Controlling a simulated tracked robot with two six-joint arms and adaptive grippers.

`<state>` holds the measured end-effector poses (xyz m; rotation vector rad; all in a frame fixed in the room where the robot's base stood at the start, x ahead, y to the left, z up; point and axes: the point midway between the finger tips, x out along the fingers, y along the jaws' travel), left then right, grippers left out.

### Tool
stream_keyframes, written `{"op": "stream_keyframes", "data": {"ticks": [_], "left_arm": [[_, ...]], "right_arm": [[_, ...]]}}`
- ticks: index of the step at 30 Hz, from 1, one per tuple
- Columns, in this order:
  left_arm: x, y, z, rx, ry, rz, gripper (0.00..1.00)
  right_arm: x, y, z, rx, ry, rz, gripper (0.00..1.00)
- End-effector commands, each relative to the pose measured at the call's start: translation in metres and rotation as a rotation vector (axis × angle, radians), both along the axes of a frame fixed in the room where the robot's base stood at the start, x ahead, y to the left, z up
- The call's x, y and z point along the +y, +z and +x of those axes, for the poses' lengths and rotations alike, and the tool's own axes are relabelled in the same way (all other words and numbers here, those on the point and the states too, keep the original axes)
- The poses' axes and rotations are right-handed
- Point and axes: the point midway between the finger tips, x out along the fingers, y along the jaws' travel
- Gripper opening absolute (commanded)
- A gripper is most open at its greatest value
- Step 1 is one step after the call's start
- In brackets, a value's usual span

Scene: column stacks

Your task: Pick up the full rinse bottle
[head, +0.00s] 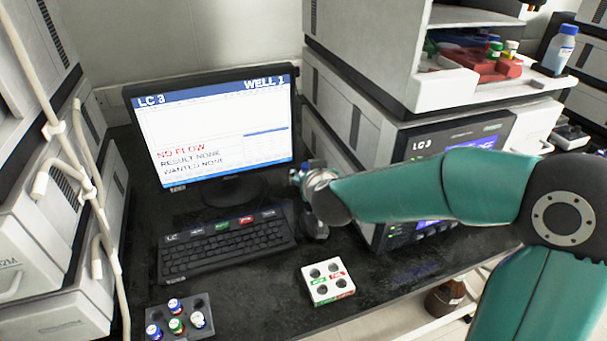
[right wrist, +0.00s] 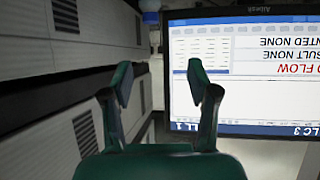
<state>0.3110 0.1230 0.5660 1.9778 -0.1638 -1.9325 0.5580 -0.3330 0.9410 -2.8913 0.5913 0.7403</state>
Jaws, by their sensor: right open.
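A whitish bottle with a blue cap (head: 559,50) stands upright at the upper right, on the ledge of the instrument stack; I cannot tell how full it is. My right gripper (head: 304,175) is in front of the monitor's lower right corner, far to the left of that bottle. In the right wrist view my right gripper (right wrist: 158,80) has its two fingers apart with nothing between them. A small blue and white thing (right wrist: 151,16) shows beyond the fingers, beside the monitor; it is too small to identify. My left gripper is out of view.
The monitor (head: 215,130) reads "NO FLOW". A keyboard (head: 225,245), a white four-hole block (head: 328,283) and a dark rack with vials (head: 205,304) are on the black bench. A red tray (head: 480,68) sits in the right stack. A brown bottle (head: 445,297) stands below the bench.

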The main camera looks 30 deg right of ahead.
Motion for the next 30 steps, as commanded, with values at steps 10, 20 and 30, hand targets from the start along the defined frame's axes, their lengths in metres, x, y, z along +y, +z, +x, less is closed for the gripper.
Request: {"op": "stream_keyframes", "data": {"ticks": [10, 20, 30], "left_arm": [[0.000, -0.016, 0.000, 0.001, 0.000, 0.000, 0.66], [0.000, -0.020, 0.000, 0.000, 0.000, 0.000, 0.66], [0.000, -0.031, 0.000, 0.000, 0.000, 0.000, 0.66]], "right_arm": [[-0.038, -0.037, 0.045, 0.003, -0.028, 0.001, 0.59], [-0.056, -0.055, 0.076, 0.002, -0.030, 0.000, 0.59], [-0.073, -0.082, 0.097, 0.002, -0.032, -0.001, 0.59]]}}
